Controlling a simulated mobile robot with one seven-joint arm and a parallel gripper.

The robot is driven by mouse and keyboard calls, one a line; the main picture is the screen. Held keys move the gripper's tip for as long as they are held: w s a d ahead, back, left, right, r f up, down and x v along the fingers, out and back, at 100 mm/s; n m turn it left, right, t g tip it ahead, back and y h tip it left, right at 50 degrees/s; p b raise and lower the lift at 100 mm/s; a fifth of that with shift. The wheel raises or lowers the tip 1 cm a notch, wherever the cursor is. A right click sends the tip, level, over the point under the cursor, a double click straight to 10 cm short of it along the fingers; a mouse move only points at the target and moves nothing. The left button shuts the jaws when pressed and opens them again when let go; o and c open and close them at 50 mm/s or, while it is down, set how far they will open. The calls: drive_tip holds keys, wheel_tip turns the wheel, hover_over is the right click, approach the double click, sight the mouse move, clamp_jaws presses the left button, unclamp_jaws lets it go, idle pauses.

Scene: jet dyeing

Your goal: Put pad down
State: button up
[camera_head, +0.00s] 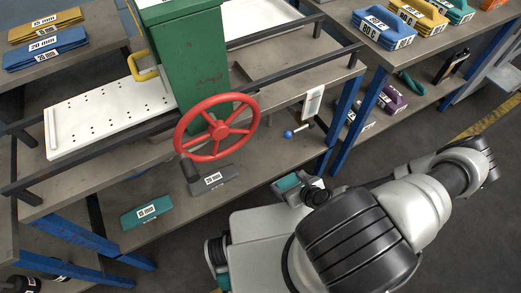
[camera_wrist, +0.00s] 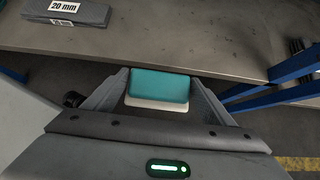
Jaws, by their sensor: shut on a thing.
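The pad, a teal block with a white layer along one side, shows in the middle of the wrist view (camera_wrist: 158,87) and as a small teal piece in the head view (camera_head: 288,183). My gripper (camera_wrist: 160,90) is shut on it, with one finger at each end of the pad. In the head view my gripper (camera_head: 300,187) is at the front edge of the grey lower shelf (camera_head: 265,165). In the wrist view the pad overlaps that shelf's edge; I cannot tell whether it touches. The pad's underside is hidden.
A grey block (camera_head: 213,179) and a teal labelled block (camera_head: 147,212) lie on the lower shelf to the left. A red handwheel (camera_head: 218,128) on a green machine (camera_head: 190,65) stands above. A blue ball-ended lever (camera_head: 289,134) is behind. Bare shelf lies between grey block and gripper.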

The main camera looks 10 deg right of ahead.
drive_tip(key=b, duration=0.2)
approach(261, 152)
drive_tip(key=w, duration=0.1)
drive_tip(key=w+a, duration=0.1)
drive_tip(key=w, duration=0.1)
drive_tip(key=shift+w, duration=0.15)
drive_tip(key=f+b, duration=0.1)
drive_tip(key=f, duration=0.2)
drive_tip(key=shift+w+a+f+b, duration=0.1)
drive_tip(key=shift+w+a+b, duration=0.05)
drive_tip(key=shift+w+b, duration=0.25)
drive_tip(key=shift+f, duration=0.15)
drive_tip(key=shift+s, duration=0.1)
drive_tip(key=shift+f, duration=0.35)
